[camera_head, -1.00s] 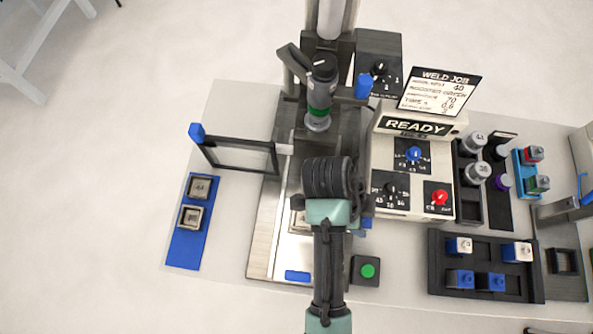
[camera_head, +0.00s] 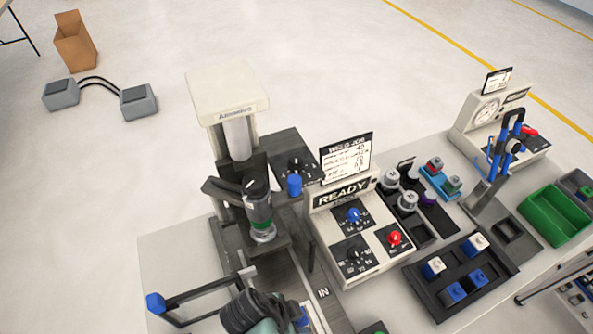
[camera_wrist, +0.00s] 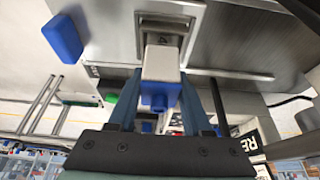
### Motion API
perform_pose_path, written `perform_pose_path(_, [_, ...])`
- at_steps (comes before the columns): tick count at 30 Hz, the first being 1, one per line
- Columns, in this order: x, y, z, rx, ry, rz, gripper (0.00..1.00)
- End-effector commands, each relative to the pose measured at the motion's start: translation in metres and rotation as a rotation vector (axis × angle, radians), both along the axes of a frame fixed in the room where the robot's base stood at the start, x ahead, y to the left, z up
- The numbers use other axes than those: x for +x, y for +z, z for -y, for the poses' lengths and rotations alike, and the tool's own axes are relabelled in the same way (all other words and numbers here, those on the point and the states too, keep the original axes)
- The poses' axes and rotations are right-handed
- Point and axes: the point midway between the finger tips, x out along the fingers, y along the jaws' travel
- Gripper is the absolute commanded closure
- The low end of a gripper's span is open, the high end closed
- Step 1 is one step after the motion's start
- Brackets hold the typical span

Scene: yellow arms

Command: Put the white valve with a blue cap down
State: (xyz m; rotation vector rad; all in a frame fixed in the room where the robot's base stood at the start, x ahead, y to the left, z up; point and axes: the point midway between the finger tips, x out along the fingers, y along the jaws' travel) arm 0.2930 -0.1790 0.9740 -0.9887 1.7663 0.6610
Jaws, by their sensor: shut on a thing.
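In the wrist view my gripper (camera_wrist: 160,82) is shut on the white valve with a blue cap (camera_wrist: 162,62). The white body sits between the two fingers, with the blue part towards the palm. The valve's far end is at a grey metal fixture (camera_wrist: 168,22); I cannot tell whether it is seated in it or only in front of it. In the head view only my dark wrist (camera_head: 252,312) shows at the bottom edge; the fingers and held valve are not clear there.
The welder press (camera_head: 262,215) with its blue-tipped lever (camera_head: 155,303) stands close to my arm. The READY control box (camera_head: 345,205) is to its right. A black tray (camera_head: 437,305) holds several white and blue parts. A green bin (camera_head: 555,215) is far right.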

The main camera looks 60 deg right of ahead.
Motion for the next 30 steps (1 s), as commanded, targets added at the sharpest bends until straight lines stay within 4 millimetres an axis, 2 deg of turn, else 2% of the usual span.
perform_pose_path(6, [0.000, -0.024, 0.000, 0.000, 0.000, 0.000, 1.00])
perform_pose_path(19, [0.000, -0.031, 0.000, 0.000, 0.000, 0.001, 1.00])
perform_pose_path(20, [0.000, -0.030, 0.000, 0.000, 0.000, 0.001, 0.45])
perform_pose_path(24, [0.000, -0.030, 0.000, 0.001, 0.000, 0.001, 0.20])
perform_pose_path(30, [-0.001, -0.030, 0.000, 0.001, -0.001, -0.002, 0.20])
